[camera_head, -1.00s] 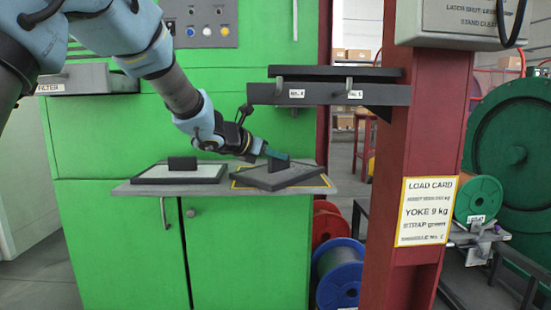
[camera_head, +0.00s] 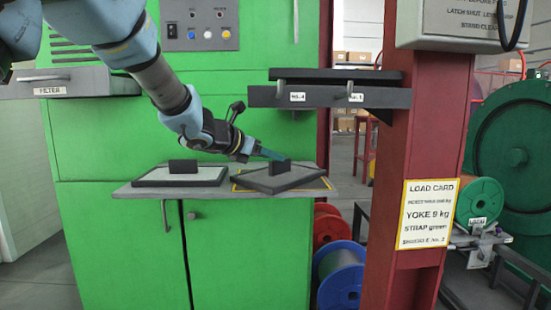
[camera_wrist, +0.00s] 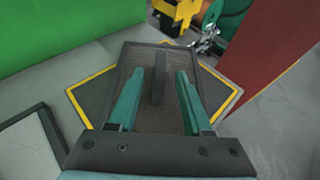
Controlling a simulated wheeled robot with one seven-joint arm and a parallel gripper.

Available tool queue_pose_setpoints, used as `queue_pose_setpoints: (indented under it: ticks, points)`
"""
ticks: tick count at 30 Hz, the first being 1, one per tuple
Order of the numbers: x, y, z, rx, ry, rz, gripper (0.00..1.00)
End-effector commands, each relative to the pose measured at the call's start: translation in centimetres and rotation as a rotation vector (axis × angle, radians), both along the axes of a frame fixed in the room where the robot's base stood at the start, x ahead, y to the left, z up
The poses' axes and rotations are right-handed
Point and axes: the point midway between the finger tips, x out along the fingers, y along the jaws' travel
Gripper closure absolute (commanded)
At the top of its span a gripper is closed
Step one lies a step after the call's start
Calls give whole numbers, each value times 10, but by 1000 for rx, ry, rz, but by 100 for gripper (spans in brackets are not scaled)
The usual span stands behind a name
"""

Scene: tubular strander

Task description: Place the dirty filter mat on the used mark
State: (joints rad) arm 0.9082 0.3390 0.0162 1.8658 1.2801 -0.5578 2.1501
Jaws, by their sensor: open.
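The dirty filter mat (camera_head: 277,179) is a dark grey slab with an upright black handle. It lies on the right part of the shelf, over the yellow-outlined mark (camera_head: 240,186), turned relative to the outline. In the wrist view the mat (camera_wrist: 140,122) covers the middle of the mark, and yellow edges (camera_wrist: 92,76) show on both sides. My gripper (camera_head: 274,154) is just behind and above the handle. In the wrist view its two green fingers (camera_wrist: 161,76) are spread, one on each side of the handle (camera_wrist: 159,87), with visible gaps.
A paler mat (camera_head: 180,177) with a dark frame and black handle lies on the shelf's left part. A dark rack (camera_head: 330,96) hangs above right, beside the red post (camera_head: 415,140). A drawer labelled FILTER (camera_head: 70,83) is at left. Bare shelf (camera_head: 215,190) is narrow.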

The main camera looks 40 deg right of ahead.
Motion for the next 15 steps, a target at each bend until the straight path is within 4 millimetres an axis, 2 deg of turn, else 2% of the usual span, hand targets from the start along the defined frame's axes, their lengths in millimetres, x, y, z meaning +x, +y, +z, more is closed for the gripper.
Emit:
queue_pose_setpoints:
  ticks: [1, 6, 10, 15]
  points:
    - [0, 11, 7, -2, -2, 4, 50]
    - [-3, 45, 20, -2, 0, 3, 50]
    - [-6, 65, 28, -2, -1, 2, 50]
    - [-7, 80, 34, -1, 1, 2, 50]
